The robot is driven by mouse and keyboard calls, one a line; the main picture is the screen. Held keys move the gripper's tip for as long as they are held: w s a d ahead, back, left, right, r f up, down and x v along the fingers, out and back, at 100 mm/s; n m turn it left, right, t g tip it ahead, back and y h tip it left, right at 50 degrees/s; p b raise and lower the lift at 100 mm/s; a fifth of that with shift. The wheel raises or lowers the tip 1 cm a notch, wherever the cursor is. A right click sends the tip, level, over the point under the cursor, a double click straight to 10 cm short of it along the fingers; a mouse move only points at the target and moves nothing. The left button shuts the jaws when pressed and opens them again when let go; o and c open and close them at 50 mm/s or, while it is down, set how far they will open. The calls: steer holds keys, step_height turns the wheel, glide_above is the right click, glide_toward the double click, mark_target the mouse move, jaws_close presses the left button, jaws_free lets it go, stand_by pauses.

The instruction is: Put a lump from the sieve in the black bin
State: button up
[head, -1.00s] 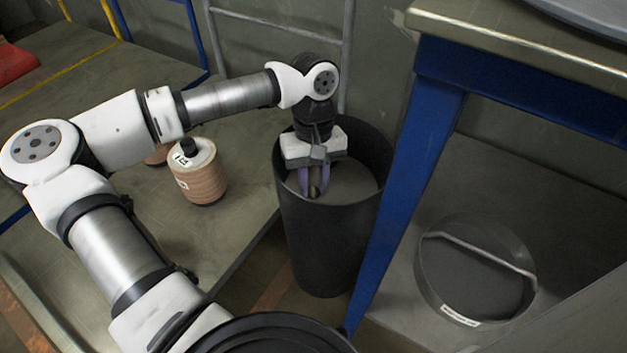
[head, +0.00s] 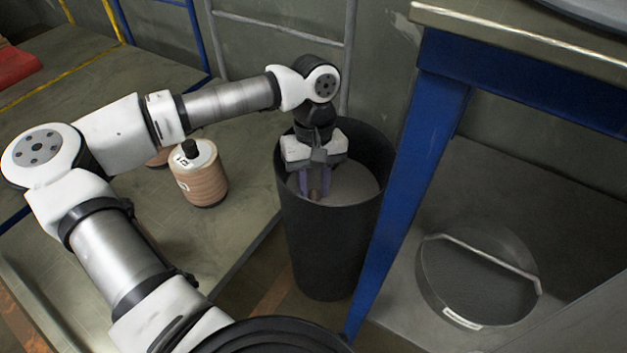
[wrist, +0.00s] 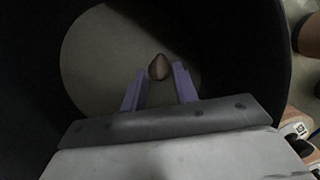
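The black bin (head: 325,250) stands on the floor between the low platform and the blue table leg. Its inside shows a pale grey surface (head: 350,186). My gripper (head: 316,192) points down inside the bin's mouth. In the wrist view my gripper (wrist: 160,70) has its two purple fingers apart, with a narrow gap on each side of a brown lump (wrist: 158,67). The lump shows at the fingertips, seemingly just beyond them; its exact height above the grey surface is unclear. A round dark pan (head: 423,270) with a bar across it, possibly the sieve, sits at lower right.
A tan cylindrical stack (head: 200,178) with a black knob stands on the platform (head: 90,215) at left, under my arm. The blue-legged table (head: 410,190) rises close to the bin's right side. A rail frame (head: 280,20) stands behind the bin.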

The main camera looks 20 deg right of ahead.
steer(key=shift+d+r+p, duration=0.1)
steer(key=shift+d+p, duration=0.05)
steer(key=shift+p, duration=0.3)
steer(key=p+v, duration=0.4)
steer(key=v, duration=0.8)
steer(key=shift+p, duration=0.35)
steer(key=shift+w, duration=0.1)
